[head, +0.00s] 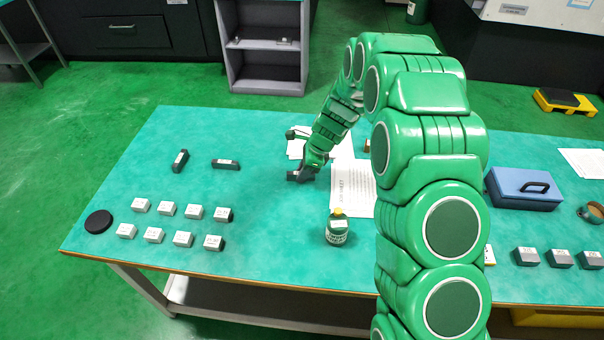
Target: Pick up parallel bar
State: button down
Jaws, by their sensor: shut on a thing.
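My gripper (303,174) is at the end of my green arm, low over the middle of the table. It is shut on a small dark bar (294,176), which I take to be the parallel bar. The jaws hide part of it, and I cannot tell whether it touches the table. Two similar dark bars with pale label faces lie apart to the left: one bar (181,160) points away from me, the other bar (226,164) lies crosswise.
The green table (270,240) carries several labelled blocks (183,239), a black disc (99,221), a bottle (337,228), paper sheets (352,187) and a blue box (523,188). More grey blocks (559,258) stand at right. My arm hides part of the table.

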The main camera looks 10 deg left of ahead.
aim_at(297, 172)
jog(key=shift+r, duration=0.6)
notch_tip(297, 172, up, 2)
jog(key=shift+r, duration=0.25)
jog(key=s+d+r, duration=0.2)
jog(key=s+r, duration=0.3)
jog(key=s, duration=0.1)
jog(key=s+d+r, duration=0.2)
jog(key=s+r, duration=0.2)
jog(key=s, duration=0.3)
jog(key=shift+d+r, duration=0.35)
jog(key=shift+r, duration=0.05)
